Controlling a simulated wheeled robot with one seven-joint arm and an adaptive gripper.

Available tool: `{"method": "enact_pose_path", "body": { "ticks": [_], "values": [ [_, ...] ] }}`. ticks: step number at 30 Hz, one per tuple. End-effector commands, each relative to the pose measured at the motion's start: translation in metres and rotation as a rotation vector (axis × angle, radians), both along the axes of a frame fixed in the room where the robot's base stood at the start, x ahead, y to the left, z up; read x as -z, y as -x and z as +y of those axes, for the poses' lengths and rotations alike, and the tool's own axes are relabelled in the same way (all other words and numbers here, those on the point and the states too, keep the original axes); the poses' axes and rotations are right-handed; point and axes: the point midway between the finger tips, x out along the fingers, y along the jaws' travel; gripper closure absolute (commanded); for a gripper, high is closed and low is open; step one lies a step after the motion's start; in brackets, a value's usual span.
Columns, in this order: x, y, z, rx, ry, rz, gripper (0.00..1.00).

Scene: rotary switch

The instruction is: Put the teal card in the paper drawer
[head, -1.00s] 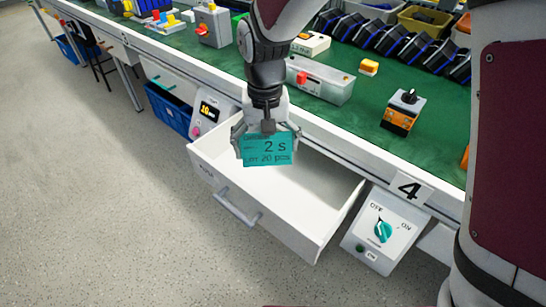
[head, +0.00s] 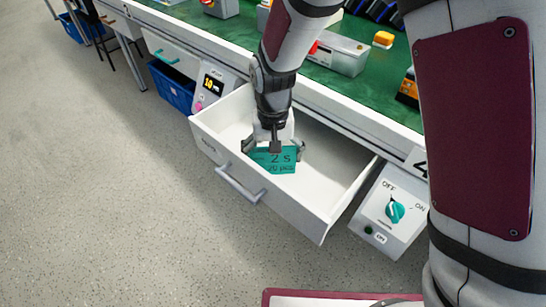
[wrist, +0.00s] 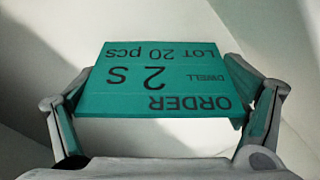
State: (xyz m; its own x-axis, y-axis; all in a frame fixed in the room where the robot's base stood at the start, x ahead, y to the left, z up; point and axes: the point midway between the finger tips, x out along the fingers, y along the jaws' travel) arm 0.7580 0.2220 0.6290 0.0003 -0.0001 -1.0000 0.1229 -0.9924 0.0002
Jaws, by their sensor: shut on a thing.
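The teal card (head: 277,161) with dark print is held in my gripper (head: 274,150), inside the open white drawer (head: 320,168). The wrist view shows the card (wrist: 160,85) between both fingers of the gripper (wrist: 158,115), its printing upside down in that picture. The drawer's pale inner walls lie around and behind the card there. In the head view the card's lower part is in the drawer's left half. Whether it touches the drawer floor I cannot tell.
A control box with a teal rotary knob (head: 395,211) is to the right of the drawer. The drawer's front handle (head: 240,184) sticks out. A green workbench top (head: 345,85) lies behind.

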Motion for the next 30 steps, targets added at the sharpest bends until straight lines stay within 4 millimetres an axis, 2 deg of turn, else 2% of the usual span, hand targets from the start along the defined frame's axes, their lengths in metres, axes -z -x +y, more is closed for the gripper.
{"method": "enact_pose_path", "body": {
  "ticks": [8, 9, 22, 26, 30],
  "values": [
    [0.003, 0.0, 0.0, 0.0, 0.0, 0.0, 0.24],
    [0.002, 0.0, 0.0, 0.0, 0.0, 0.0, 0.0],
    [-0.002, 0.0, 0.0, 0.0, 0.0, -0.001, 0.0],
    [-0.017, -0.001, 0.0, 0.0, -0.001, -0.003, 0.0],
    [-0.046, -0.001, 0.001, 0.001, -0.002, -0.004, 0.0]
  ]
}}
